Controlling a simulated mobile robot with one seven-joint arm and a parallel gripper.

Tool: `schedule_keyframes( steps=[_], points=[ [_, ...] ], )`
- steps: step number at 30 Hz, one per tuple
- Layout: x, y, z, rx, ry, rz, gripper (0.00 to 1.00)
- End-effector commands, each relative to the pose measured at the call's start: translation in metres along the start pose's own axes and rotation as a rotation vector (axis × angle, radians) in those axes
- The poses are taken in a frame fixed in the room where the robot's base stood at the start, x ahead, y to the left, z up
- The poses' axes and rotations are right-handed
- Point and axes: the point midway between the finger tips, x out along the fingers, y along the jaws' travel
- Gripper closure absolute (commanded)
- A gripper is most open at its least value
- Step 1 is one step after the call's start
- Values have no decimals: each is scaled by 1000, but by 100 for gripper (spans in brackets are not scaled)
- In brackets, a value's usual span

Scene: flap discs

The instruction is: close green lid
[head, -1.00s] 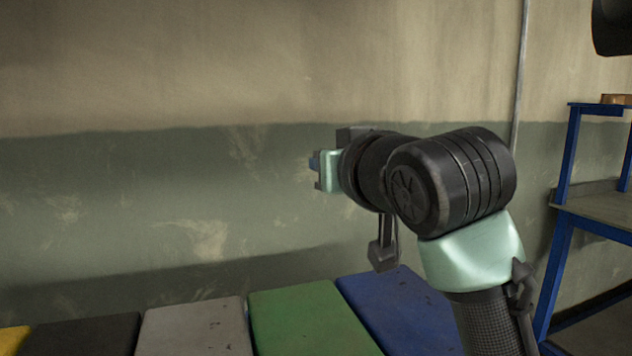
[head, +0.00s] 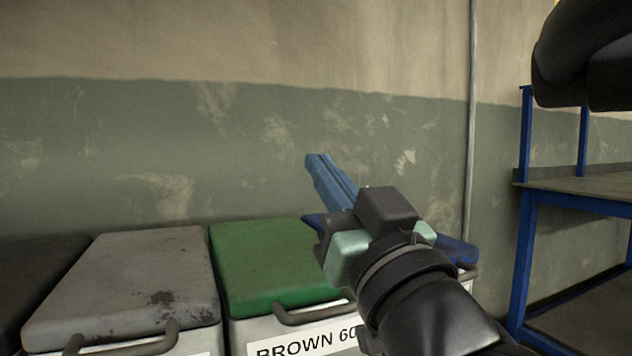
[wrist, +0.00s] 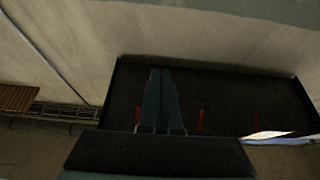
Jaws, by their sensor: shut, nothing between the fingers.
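The green lid (head: 262,265) lies flat on top of its grey bin in the head view, between a grey lid and a blue lid. Its right edge is partly hidden by my gripper. A dark handle (head: 310,309) sits at its front edge, above a white label reading "BROWN 60". My gripper (head: 318,165) has its blue fingers together and empty, pointing up and left in front of the wall. The fingers also show in the wrist view (wrist: 158,88), in front of a dark panel (wrist: 225,95) that I cannot identify.
The grey lid (head: 135,275) with worn patches is down, left of the green one. A darker lid (head: 30,275) is at far left. The blue lid (head: 455,249) is mostly hidden behind my gripper. A blue-framed bench (head: 570,190) stands at right.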

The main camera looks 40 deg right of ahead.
Motion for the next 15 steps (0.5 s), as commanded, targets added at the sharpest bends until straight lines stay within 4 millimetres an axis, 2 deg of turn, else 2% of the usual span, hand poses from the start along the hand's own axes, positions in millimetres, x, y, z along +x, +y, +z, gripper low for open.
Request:
schedule_keyframes(
  steps=[1,10,15],
  points=[
    [-13,0,20,2,25,-1,100],
    [-49,0,56,2,177,0,100],
    [-61,0,69,0,174,-1,100]
  ],
)
